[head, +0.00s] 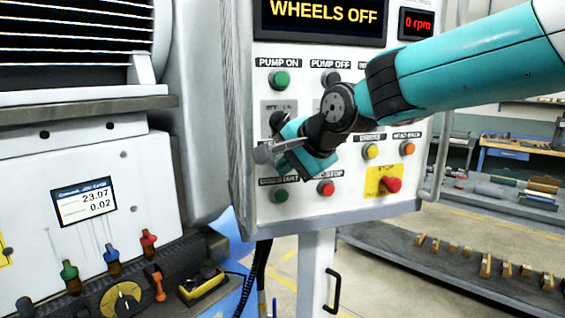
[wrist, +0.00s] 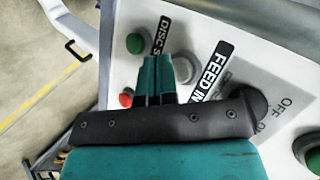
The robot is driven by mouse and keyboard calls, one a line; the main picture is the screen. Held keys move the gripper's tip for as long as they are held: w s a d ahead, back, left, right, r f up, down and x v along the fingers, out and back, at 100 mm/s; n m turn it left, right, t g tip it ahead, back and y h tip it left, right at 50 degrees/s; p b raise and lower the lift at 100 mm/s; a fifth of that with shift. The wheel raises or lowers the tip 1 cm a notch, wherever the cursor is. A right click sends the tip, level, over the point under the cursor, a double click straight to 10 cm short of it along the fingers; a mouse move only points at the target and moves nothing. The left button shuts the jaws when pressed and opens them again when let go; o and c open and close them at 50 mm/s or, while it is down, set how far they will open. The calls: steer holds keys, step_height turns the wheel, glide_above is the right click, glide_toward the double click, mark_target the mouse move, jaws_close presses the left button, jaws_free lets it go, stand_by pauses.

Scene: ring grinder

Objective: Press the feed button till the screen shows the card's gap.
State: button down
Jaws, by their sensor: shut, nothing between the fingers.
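The control panel's screen (head: 320,14) reads WHEELS OFF in yellow letters. A white card with a dark header (head: 84,204) on the machine at left carries two numbers, seemingly 23.97 and 0.02. In the wrist view, the FEED IN label (wrist: 208,70) is readable, and a pale grey round button (wrist: 186,68) sits beside it, partly behind my fingers. My gripper (wrist: 157,62) is shut and empty, its teal fingertips close to that button. Whether they touch the panel I cannot tell. In the head view my gripper and wrist hide the panel's middle, including the feed button.
A green button (wrist: 134,43) and a red button (wrist: 127,98) lie near my fingers. The head view shows a yellow-backed red stop button (head: 391,184), a PUMP ON button (head: 281,79) and coloured levers (head: 148,242) on the machine. A shelf (head: 450,262) stands behind at right.

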steer(key=shift+s+d+b, duration=0.3)
steer(key=shift+s+b, duration=0.1)
steer(key=shift+s, duration=0.4)
steer(key=shift+s+d+b, duration=0.25)
steer(key=shift+s+b, duration=0.2)
steer(key=shift+s, duration=0.35)
steer(key=shift+s+d+b, duration=0.3)
steer(key=shift+s+b, duration=0.1)
steer(key=shift+s, duration=0.4)
stand_by(0.7)
steer(key=s+d+f+n+g+b, duration=0.1)
steer(key=s+d+f+n, duration=0.3)
steer(key=s, duration=0.4)
steer(key=s+d+f+n+g+h+b, duration=0.1)
steer(key=s+d+f+n+g+b, duration=0.1)
steer(key=s+d+f+n, duration=0.3)
steer(key=s+d+f+n+g+h+b, duration=0.1)
steer(key=s+d+f+n+g, duration=0.3)
steer(key=s+f, duration=0.4)
steer(key=s+d+n, duration=0.1)
steer(key=s, duration=0.4)
steer(key=shift+d+b, duration=0.35)
steer(key=shift+a, duration=0.1)
